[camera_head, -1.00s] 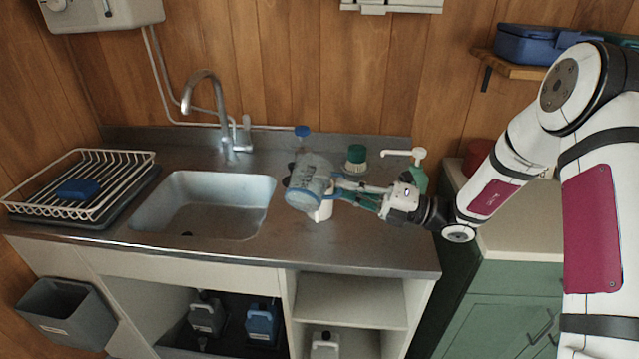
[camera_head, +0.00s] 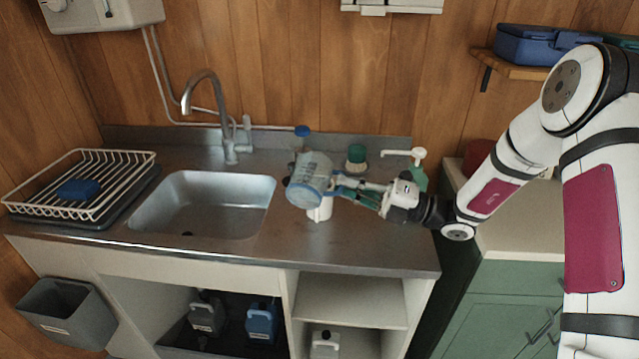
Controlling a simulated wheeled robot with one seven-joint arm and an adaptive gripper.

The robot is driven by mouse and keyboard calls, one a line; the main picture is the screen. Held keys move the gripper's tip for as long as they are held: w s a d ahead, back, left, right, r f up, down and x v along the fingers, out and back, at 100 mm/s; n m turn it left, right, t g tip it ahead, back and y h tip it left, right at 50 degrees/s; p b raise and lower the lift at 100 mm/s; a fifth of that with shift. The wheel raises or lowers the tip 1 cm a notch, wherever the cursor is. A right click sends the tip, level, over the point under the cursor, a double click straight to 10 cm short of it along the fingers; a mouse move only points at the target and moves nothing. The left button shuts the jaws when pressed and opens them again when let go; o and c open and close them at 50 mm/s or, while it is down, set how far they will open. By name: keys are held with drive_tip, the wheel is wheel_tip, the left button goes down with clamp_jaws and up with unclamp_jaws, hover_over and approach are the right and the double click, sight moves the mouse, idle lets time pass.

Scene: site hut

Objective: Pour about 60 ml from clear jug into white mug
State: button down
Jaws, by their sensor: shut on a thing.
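The clear jug (camera_head: 312,174) is held tilted above the counter, its rim end low and to the left. My gripper (camera_head: 343,186) is shut on the jug from its right side. The white mug (camera_head: 320,211) stands on the counter right below the jug, and the jug hides its upper part. I cannot make out any liquid stream or the level in the mug.
The sink (camera_head: 205,205) with its tap (camera_head: 222,120) lies to the left. A blue-capped bottle (camera_head: 301,137) stands behind the jug, partly hidden. A green-capped container (camera_head: 356,158) and a green pump bottle (camera_head: 418,172) stand at the back right. The front counter is clear.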

sight(320, 198)
drive_tip(key=shift+w+d+r+m, duration=0.1)
drive_tip(key=shift+w+r+m, duration=0.15)
drive_tip(key=shift+m, duration=0.25)
idle(0.4)
